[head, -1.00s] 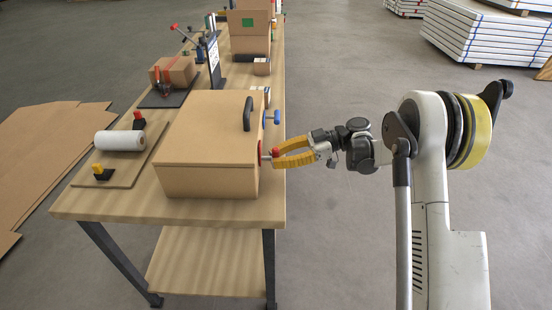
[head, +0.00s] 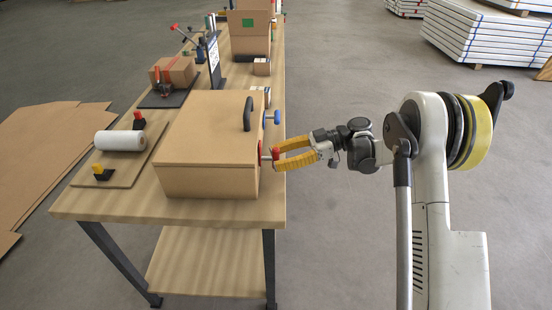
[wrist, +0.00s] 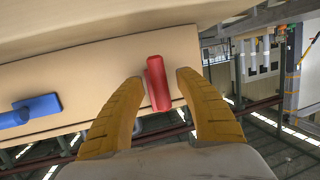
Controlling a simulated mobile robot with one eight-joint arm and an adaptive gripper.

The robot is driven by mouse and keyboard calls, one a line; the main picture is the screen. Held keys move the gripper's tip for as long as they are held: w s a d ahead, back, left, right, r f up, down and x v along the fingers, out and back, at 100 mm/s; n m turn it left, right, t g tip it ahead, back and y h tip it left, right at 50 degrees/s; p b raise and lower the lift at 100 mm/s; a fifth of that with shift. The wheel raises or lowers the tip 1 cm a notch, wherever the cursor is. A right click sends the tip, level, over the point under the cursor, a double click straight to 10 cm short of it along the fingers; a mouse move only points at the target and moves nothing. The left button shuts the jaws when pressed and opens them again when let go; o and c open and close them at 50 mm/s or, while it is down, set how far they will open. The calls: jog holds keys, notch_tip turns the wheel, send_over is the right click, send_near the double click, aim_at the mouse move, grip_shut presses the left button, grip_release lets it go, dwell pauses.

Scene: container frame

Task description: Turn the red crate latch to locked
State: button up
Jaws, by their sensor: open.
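The tan crate (head: 205,145) sits on the near end of the workbench, with a black handle (head: 248,114) on its lid. The red latch (head: 275,153) sticks out from the crate's right side. In the wrist view the red latch (wrist: 158,83) is a bar, nearly upright and slightly tilted. My gripper (head: 282,154) is at the crate's right side, with its yellow fingers open. In the wrist view the fingers of my gripper (wrist: 158,80) stand on either side of the latch, with a gap visible on both sides.
A blue latch (head: 272,117) is farther along the same crate side; it also shows in the wrist view (wrist: 37,106). A white roll (head: 120,140) lies on a board to the left. Other boxes (head: 249,30) stand farther back. The floor right of the bench is clear around my arm.

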jog(key=v, duration=1.1)
jog(key=shift+d, duration=0.3)
